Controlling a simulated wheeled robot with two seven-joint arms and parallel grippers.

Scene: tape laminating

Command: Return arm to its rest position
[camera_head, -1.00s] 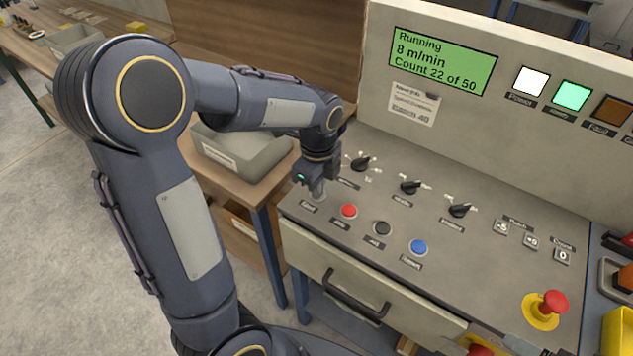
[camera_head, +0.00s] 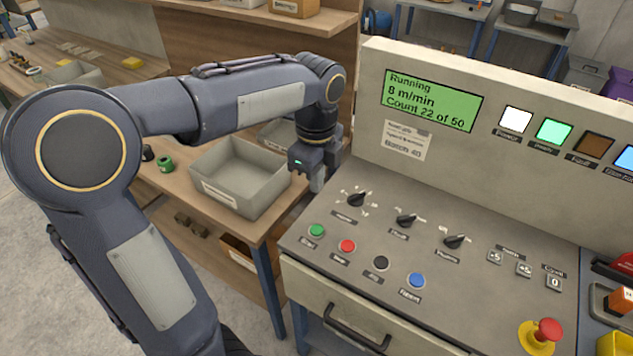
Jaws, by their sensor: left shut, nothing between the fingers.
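My left arm comes in from the left and reaches across to the control panel (camera_head: 440,285). My left gripper (camera_head: 318,186) points down, shut and empty, in the air near the panel's left edge, between the grey bin and the panel's knobs. The green button (camera_head: 316,231) shows uncovered below it, with the red button (camera_head: 347,246), black button (camera_head: 380,263) and blue button (camera_head: 416,280) in a row. The screen (camera_head: 432,99) is green and reads "Running, 8 m/min, Count 22 of 50". My right gripper is not in view.
A grey bin (camera_head: 225,196) stands on the wooden table just left of the gripper. The panel's upright back (camera_head: 375,75) rises to the right. A red emergency button (camera_head: 548,330) on a yellow base is at the lower right. The floor at left is clear.

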